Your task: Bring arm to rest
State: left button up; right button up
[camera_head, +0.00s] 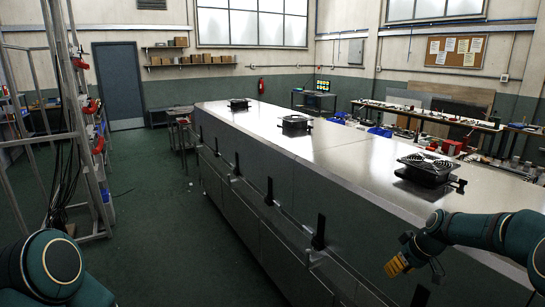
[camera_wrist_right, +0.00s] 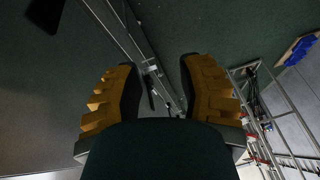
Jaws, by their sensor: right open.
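My right arm (camera_head: 490,232) comes in from the right edge in the head view, dark teal, bent over the near right side of the tunnel dryer (camera_head: 345,160). My right gripper (camera_head: 397,266), with yellow-orange ribbed fingers, is beside the dryer's front side. In the right wrist view the same gripper (camera_wrist_right: 158,78) has its two fingers apart with nothing between them. Behind the fingers are the green floor and a metal rail. A rounded link of my left arm (camera_head: 52,262) shows at the lower left. My left gripper is out of view.
Black fan units (camera_head: 430,168) stand on the dryer's top. Black handles (camera_head: 319,233) stick out along its side. A metal frame with cables (camera_head: 75,120) stands at the left. A cluttered bench (camera_head: 430,116) lies at the back right. The green floor (camera_head: 160,215) between frame and dryer is clear.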

jog(key=s+a+f+m+b, duration=0.15)
jog(key=s+a+f, duration=0.25)
jog(key=a+f, duration=0.55)
jog(key=s+a+f+m+b, duration=0.15)
jog(key=s+a+f, duration=0.25)
jog(key=a+f, duration=0.55)
jog(key=s+a+f+b, duration=0.1)
jog(key=s+a+f, duration=0.2)
jog(key=s, duration=0.3)
jog(key=s+a+f+m+g+b, duration=0.1)
jog(key=s+a+f+b, duration=0.1)
jog(key=s, duration=0.4)
jog(key=s+a+f+m+b, duration=0.1)
jog(key=s+a+f, duration=0.4)
jog(key=s, duration=0.1)
jog(key=shift+g+y, duration=0.3)
jog(key=shift+y, duration=0.1)
